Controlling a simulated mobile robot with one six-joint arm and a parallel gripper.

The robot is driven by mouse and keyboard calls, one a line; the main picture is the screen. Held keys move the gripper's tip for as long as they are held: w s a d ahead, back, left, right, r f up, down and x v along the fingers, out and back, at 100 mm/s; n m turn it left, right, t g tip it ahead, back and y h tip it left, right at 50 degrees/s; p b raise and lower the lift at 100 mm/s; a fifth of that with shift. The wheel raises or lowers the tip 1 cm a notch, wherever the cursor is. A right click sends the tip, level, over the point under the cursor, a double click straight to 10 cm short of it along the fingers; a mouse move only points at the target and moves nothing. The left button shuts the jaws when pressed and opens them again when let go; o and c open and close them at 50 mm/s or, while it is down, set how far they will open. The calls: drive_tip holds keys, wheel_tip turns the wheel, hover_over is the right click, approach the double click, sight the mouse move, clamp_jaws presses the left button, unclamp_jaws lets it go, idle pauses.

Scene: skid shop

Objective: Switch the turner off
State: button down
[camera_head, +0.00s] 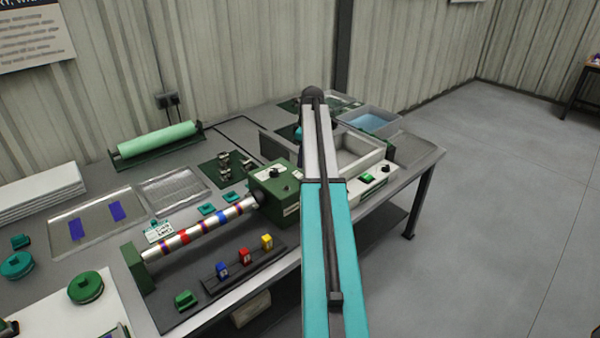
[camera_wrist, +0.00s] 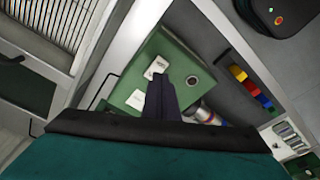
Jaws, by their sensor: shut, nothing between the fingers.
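The turner stands on the workbench. Its green motor box (camera_head: 272,192) has a dark knob (camera_head: 274,172) on top, and a silver rod with coloured bands (camera_head: 200,229) runs from it to a green end stand (camera_head: 138,269). In the wrist view the green box (camera_wrist: 180,52) fills the middle, with white labels and a round dark knob (camera_wrist: 192,80). My gripper (camera_wrist: 163,78) is shut and empty, its fingers over the box just left of the knob. I cannot tell whether they touch the box. The gripper is hidden behind my arm in the head view.
Small blue, red and yellow bottles (camera_head: 244,257) stand in a rack in front of the rod. A green roller (camera_head: 157,140) lies behind it. A grey-walled tray (camera_head: 362,160) and a device with a green switch (camera_head: 368,178) are to the right. Open floor lies right of the bench.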

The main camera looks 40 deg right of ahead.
drive_tip(key=shift+r+p, duration=0.55)
drive_tip(key=shift+r, duration=0.75)
